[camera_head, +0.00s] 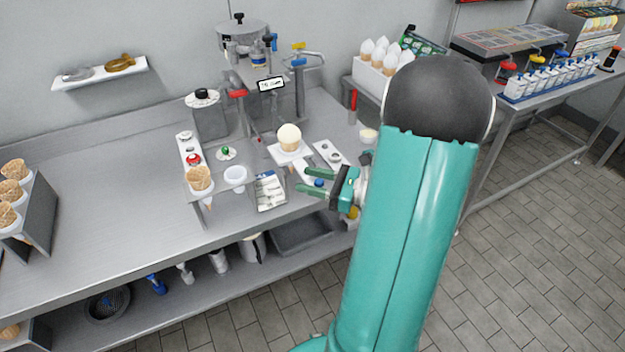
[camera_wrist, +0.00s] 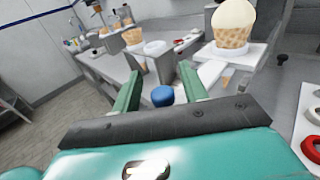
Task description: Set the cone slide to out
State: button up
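A cone topped with a pale ball (camera_head: 289,141) stands upright on a white square holder (camera_head: 279,156); the cone also shows in the wrist view (camera_wrist: 233,24). A white slide strip appears to run from the holder toward a round blue knob (camera_head: 319,183). My gripper (camera_head: 303,179) is at the bench's front edge, its green fingers spread. In the wrist view the blue knob (camera_wrist: 162,96) lies between the open fingers (camera_wrist: 160,72), with gaps visible on both sides. The join between knob and slide is partly hidden.
A white panel (camera_head: 331,153) lies right of the holder. A machine (camera_head: 265,85) stands behind. The bench's left middle is clear.

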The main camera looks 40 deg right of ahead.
jog(key=v, duration=1.4)
jog(key=shift+a+r, duration=0.1)
jog(key=w+a+r+n+g, duration=0.2)
jog(key=a+n+g, duration=0.5)
jog(key=a, duration=0.4)
jog(key=w+a+r+n+g, duration=0.1)
jog(key=w+a+n+g, duration=0.2)
jog(key=a+n+g, duration=0.6)
jog(key=s+a+r+n+t+h, duration=0.1)
jog(key=a+r+n+t+h, duration=0.4)
jog(key=a+n, duration=0.6)
notch_tip(320, 180, up, 2)
jog(key=n+h, duration=0.3)
jog(key=shift+s+a+r+t+h, duration=0.2)
jog(key=shift+s+a+t+h, duration=0.1)
jog(key=shift+a+t+h, duration=0.1)
